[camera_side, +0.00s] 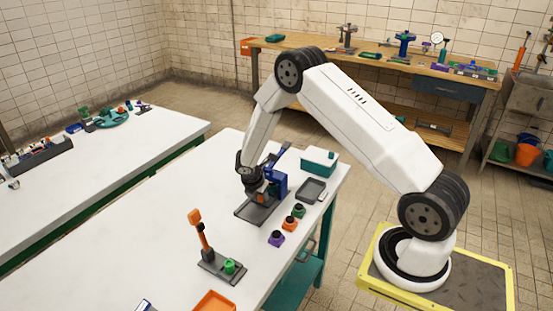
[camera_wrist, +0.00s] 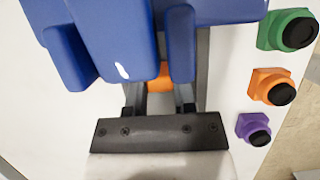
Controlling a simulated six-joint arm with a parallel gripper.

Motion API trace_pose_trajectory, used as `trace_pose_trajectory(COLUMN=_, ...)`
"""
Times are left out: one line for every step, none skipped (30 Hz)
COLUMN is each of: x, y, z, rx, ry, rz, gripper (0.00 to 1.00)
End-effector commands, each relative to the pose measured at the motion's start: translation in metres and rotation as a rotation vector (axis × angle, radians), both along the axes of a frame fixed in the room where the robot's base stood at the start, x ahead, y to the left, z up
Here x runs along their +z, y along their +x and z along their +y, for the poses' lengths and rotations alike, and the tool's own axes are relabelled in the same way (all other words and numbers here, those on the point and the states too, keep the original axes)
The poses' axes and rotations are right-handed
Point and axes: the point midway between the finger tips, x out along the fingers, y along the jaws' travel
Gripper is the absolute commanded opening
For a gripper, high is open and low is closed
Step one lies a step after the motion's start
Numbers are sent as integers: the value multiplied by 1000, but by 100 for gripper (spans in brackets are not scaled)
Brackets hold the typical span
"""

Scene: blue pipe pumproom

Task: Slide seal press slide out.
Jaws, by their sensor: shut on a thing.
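The seal press (camera_side: 278,184) is blue, with a raised lever, and stands on a dark grey base (camera_side: 256,212) on the white table. In the wrist view its blue body (camera_wrist: 110,35) fills the upper left and middle. An orange part (camera_wrist: 160,80), apparently the slide's grip, shows under the blue body. My gripper (camera_side: 259,194) is low at the front of the press. In the wrist view its fingers (camera_wrist: 160,95) reach under the blue body and are shut on the orange part. The fingertips and most of the slide are hidden.
Green (camera_side: 299,211), orange (camera_side: 290,223) and purple (camera_side: 276,239) pieces with black tops stand right of the press. A dark tray (camera_side: 311,190) and a teal-and-white box (camera_side: 319,162) lie behind them. An orange-handled lever device (camera_side: 203,237) stands nearer the camera. White tabletop left of the press is clear.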

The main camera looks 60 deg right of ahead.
Motion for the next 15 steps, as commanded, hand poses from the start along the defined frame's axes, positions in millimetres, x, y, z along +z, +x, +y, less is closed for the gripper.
trace_pose_trajectory(x=1, y=0, z=0, rx=0, ry=-1, rz=0, gripper=0)
trace_pose_trajectory(x=1, y=0, z=0, rx=0, ry=-1, rz=0, gripper=0)
trace_pose_trajectory(x=1, y=0, z=0, rx=0, ry=-1, rz=0, gripper=0)
trace_pose_trajectory(x=1, y=0, z=0, rx=0, ry=-1, rz=0, gripper=0)
trace_pose_trajectory(x=1, y=0, z=0, rx=0, ry=-1, rz=0, gripper=0)
trace_pose_trajectory(x=1, y=0, z=0, rx=0, ry=-1, rz=0, gripper=0)
trace_pose_trajectory(x=1, y=0, z=2, rx=1, ry=-1, rz=0, gripper=0)
trace_pose_trajectory(x=1, y=0, z=3, rx=1, ry=-1, rz=0, gripper=0)
trace_pose_trajectory(x=1, y=1, z=6, rx=1, ry=-1, rz=0, gripper=0)
trace_pose_trajectory(x=1, y=1, z=9, rx=1, ry=-1, rz=-1, gripper=0)
trace_pose_trajectory(x=1, y=1, z=13, rx=2, ry=-1, rz=0, gripper=0)
trace_pose_trajectory(x=1, y=1, z=19, rx=3, ry=-1, rz=0, gripper=0)
trace_pose_trajectory(x=1, y=1, z=24, rx=4, ry=-1, rz=1, gripper=0)
trace_pose_trajectory(x=1, y=1, z=30, rx=3, ry=-2, rz=0, gripper=0)
trace_pose_trajectory(x=1, y=1, z=37, rx=5, ry=-2, rz=0, gripper=0)
